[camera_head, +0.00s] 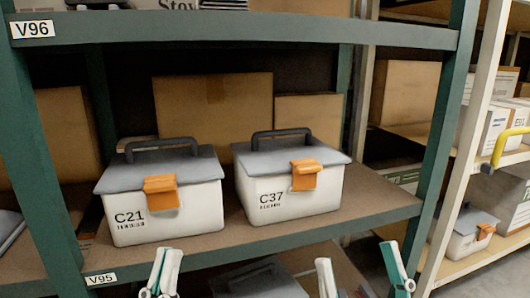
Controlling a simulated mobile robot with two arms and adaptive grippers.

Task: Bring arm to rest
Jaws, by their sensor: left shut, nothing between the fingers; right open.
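My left gripper (165,268) shows at the bottom edge, left of centre. Its fingers are together with nothing between them. My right gripper (358,270) shows at the bottom edge, right of centre. Its fingers are wide apart and empty. Both grippers are low in the view, in front of the rack and below the shelf edge. Most of both arms is out of the frame.
A white box C21 (155,222) and a white box C37 (290,195), both grey-lidded, stand on the shelf (385,197). Cardboard boxes (213,108) stand behind. A green upright (440,140) borders the shelf. A cream rack (468,150) stands at right.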

